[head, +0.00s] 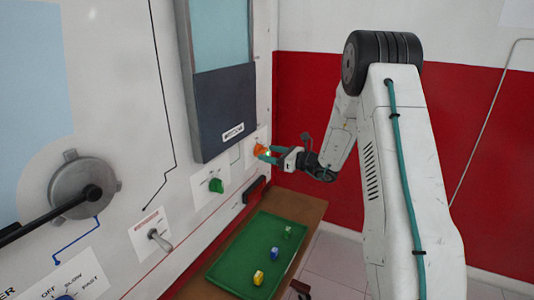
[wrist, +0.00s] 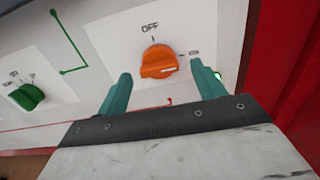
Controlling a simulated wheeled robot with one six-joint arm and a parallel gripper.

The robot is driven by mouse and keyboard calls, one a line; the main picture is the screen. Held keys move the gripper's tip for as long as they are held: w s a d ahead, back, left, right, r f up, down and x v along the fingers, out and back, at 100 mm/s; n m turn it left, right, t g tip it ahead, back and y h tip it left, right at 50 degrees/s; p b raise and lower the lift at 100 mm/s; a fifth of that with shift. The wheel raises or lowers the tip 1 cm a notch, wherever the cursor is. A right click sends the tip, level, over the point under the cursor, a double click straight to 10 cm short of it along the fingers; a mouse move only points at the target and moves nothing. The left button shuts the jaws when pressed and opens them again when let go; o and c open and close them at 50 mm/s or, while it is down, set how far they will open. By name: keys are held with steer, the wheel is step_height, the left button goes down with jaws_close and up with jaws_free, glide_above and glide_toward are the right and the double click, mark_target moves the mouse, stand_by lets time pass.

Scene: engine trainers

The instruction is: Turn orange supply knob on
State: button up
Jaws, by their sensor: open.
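The knob's grip bar lies roughly sideways in that picture. My gripper (wrist: 160,85) is open, with one teal finger on each side of the knob and a gap to it on both sides. In the head view the orange knob (head: 259,150) shows at the far end of the panel, with my gripper (head: 268,155) right at it.
A green knob (head: 216,186) is on the panel left of the orange one and also shows in the wrist view (wrist: 27,96). A dark framed box (head: 224,105) stands out above. A green tray (head: 232,252) with small blocks lies below. A red wall (wrist: 284,50) is close at right.

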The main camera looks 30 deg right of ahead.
steer(key=v, duration=0.5)
steer(key=shift+s+d, duration=0.15)
steer(key=shift+d, duration=0.05)
